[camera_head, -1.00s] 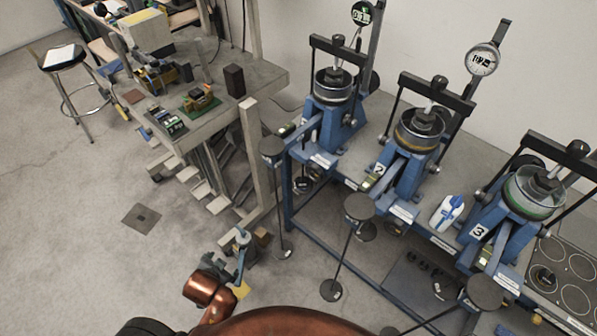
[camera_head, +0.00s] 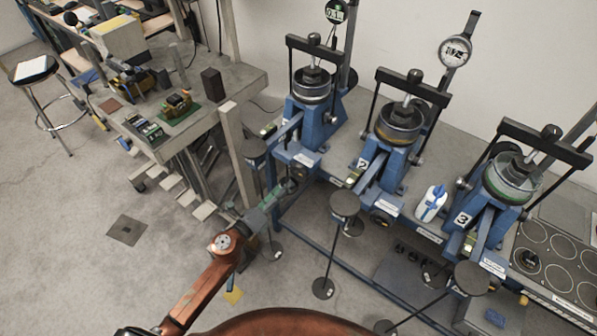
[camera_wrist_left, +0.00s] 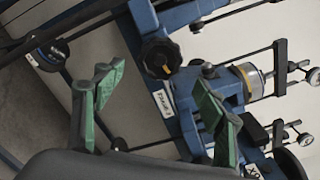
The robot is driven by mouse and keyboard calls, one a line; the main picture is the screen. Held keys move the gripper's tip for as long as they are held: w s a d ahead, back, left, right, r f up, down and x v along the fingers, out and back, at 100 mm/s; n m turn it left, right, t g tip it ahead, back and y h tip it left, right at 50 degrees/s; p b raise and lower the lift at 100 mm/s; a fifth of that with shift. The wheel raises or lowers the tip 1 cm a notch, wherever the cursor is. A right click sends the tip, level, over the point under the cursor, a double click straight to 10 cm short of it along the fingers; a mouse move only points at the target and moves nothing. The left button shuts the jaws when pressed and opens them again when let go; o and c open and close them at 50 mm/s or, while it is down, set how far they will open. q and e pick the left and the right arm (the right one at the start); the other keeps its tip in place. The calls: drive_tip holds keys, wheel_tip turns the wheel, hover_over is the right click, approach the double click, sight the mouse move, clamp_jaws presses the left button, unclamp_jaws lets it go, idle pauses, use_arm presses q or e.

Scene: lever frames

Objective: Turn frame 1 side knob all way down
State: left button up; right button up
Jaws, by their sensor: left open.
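Lever frame 1 (camera_head: 318,118) is the leftmost blue frame on the bench in the head view. In the left wrist view, its side knob (camera_wrist_left: 160,58) is a black lobed knob with an orange mark, beside a white label reading Frame 1 (camera_wrist_left: 163,103). My left gripper (camera_head: 278,194) is at the bench's front left, close to the knob, which it partly hides in the head view. Its green fingers (camera_wrist_left: 155,88) are spread, empty, with the knob lying beyond the gap between them. I cannot tell the exact distance. My right gripper is not in view.
Lever frames 2 (camera_head: 398,125) and 3 (camera_head: 510,180) stand to the right on the same bench. A grey side table (camera_head: 228,86) with small devices is at the left. Open floor lies at the lower left.

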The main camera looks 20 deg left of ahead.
sight(297, 174)
use_arm(q)
drive_tip(key=x, duration=0.9)
drive_tip(key=c, duration=1.6)
